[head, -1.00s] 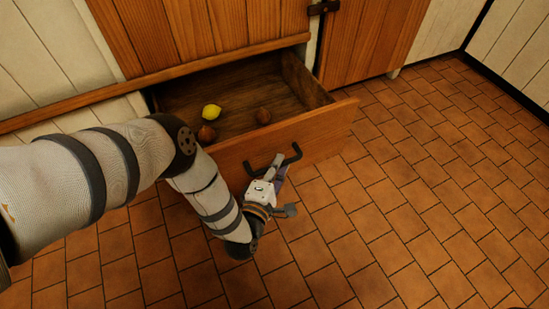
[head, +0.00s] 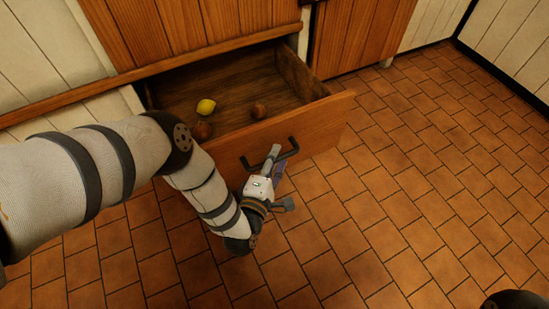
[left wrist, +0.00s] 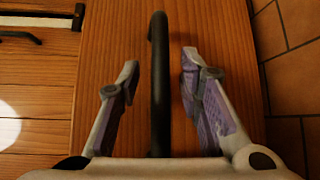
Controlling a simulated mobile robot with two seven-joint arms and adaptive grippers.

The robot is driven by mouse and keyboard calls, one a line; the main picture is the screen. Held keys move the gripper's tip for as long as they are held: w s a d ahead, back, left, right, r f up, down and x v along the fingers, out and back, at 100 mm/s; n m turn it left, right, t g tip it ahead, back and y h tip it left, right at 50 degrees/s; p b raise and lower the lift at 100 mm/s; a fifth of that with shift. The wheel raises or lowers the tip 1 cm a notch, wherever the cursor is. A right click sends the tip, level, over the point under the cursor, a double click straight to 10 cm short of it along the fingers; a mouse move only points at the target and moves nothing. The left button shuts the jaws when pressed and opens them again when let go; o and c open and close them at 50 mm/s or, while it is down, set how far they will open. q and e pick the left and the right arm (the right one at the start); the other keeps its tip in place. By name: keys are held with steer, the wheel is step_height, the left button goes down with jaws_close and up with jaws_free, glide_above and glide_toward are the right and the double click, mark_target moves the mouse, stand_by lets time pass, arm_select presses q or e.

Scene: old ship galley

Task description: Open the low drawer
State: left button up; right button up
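The low wooden drawer (head: 318,122) stands well out from the cabinet in the head view, with its inside showing. Its dark bar handle (head: 294,145) is on the front panel. My left gripper (head: 272,152) is at this handle. In the left wrist view, the handle (left wrist: 158,80) runs between the two fingers of the left gripper (left wrist: 160,88). The fingers are spread, with a visible gap on either side of the bar. My right gripper is not in view.
The cabinet (head: 180,30) rises behind.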

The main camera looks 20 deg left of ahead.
arm_select(q)
steer(key=s+d+r, duration=0.1)
steer(key=s, duration=1.1)
steer(key=shift+d+r, duration=0.15)
steer(key=shift+r, duration=0.15)
steer(key=shift+w+r, duration=0.1)
